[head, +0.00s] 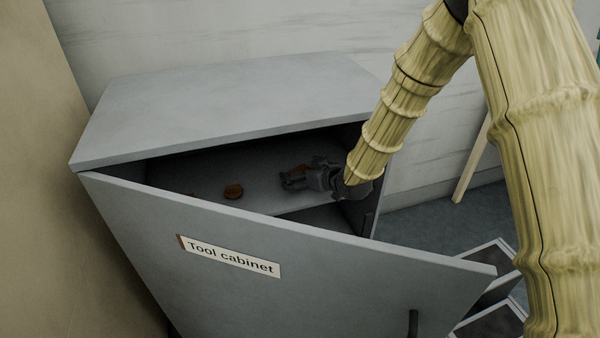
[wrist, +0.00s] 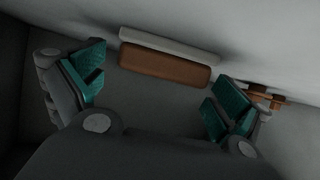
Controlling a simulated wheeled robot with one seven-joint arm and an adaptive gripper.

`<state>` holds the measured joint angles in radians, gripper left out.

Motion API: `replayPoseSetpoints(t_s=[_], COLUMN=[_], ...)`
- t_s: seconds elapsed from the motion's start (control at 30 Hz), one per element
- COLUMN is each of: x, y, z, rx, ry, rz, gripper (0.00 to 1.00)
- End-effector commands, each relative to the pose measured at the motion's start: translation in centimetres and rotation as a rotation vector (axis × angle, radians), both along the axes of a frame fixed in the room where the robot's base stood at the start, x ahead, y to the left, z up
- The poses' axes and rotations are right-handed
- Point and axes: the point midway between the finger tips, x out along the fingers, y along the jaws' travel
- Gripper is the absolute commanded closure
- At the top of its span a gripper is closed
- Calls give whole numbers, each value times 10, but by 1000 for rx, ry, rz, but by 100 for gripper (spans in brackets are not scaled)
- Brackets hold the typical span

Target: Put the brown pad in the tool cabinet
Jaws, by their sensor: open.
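The tool cabinet (head: 225,108) is grey, and its labelled door (head: 300,300) stands partly open. My gripper (head: 290,181) is inside it, above a shelf, with its fingers apart. In the wrist view, a brown pad (wrist: 165,67) with a pale strip along its far edge lies beyond and between the open teal fingertips, apart from them. The head view shows a brown patch (head: 301,168) beside my fingers, partly hidden by them; I cannot tell for sure that it is the same pad. Nothing is held between the fingers.
A small round brown thing (head: 233,191) lies on the shelf (head: 205,172) left of my gripper. Another brown piece (wrist: 265,96) shows past the right finger in the wrist view. The door and cabinet top bound the opening. Open grey boxes (head: 492,310) stand at lower right.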

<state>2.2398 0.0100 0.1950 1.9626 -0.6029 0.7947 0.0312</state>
Motion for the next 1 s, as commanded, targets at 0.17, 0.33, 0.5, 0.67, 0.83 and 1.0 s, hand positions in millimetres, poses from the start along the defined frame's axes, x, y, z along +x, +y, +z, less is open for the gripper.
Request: replayPoseSetpoints(t_s=[0.17, 0.33, 0.5, 0.67, 0.83, 1.0], x=[-21, -44, -62, -73, -77, -78], y=[-18, -36, -51, -59, -62, -62], z=[14, 28, 39, 45, 47, 47], rx=[1, 1, 1, 1, 1, 0], ry=[1, 1, 1, 1, 2, 1], rz=[-2, -2, -2, 0, -1, 0], gripper=[0, 0, 0, 0, 0, 0])
